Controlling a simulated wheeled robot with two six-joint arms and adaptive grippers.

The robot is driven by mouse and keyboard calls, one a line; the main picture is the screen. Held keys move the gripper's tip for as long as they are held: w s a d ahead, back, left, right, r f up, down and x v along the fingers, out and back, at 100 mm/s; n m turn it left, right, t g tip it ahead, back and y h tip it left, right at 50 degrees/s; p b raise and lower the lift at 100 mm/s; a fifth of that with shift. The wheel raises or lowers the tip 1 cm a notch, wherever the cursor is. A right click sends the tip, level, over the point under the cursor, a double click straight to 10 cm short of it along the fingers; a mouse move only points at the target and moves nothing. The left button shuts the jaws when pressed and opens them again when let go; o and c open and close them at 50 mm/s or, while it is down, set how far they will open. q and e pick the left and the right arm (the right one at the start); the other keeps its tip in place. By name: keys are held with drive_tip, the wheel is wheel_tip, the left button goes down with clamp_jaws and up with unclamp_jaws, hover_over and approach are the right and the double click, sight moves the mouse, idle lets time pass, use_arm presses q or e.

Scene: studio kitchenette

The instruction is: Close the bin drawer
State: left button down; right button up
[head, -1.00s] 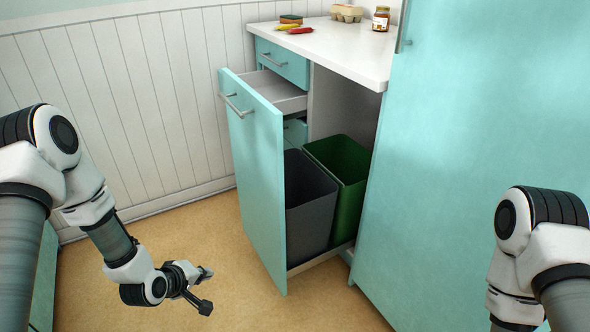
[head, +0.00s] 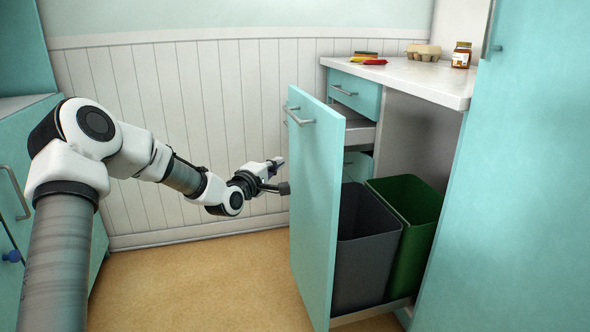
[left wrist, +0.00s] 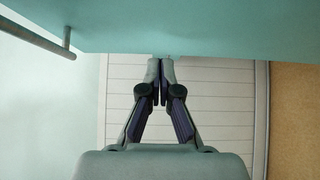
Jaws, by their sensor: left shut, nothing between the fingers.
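The bin drawer stands pulled out, with its tall turquoise front (head: 314,215) well away from the cabinet. A grey bin (head: 365,255) and a green bin (head: 412,225) stand behind that front. A bar handle (head: 297,116) sits near its top. My left gripper (head: 279,162) is shut and empty, just left of the front's outer face and below the handle. In the left wrist view the closed fingertips (left wrist: 161,68) reach the edge of the turquoise front (left wrist: 200,30), with the handle (left wrist: 35,33) at upper left. I cannot tell whether they touch. My right gripper is out of view.
A white counter (head: 440,82) above holds an egg carton (head: 423,52), a jar (head: 461,55) and peppers (head: 370,61). A tall turquoise cabinet (head: 520,180) stands at right, another cabinet (head: 20,185) at left. The floor (head: 200,285) before the drawer is clear.

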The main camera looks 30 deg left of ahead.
sight(301, 155)
use_arm(q)
drive_tip(key=w, duration=0.1)
drive_tip(key=w+d+b, duration=0.1)
drive_tip(key=w, duration=0.1)
drive_tip(key=w+b, duration=0.1)
drive_tip(key=shift+w+d+f, duration=0.15)
drive_tip(key=shift+d, duration=0.25)
drive_tip(key=shift+w+d, duration=0.3)
drive_tip(key=shift+w, duration=0.05)
drive_tip(key=shift+r, duration=0.2)
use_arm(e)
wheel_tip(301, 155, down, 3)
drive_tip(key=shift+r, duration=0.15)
use_arm(q)
drive_tip(key=shift+w+d, duration=0.1)
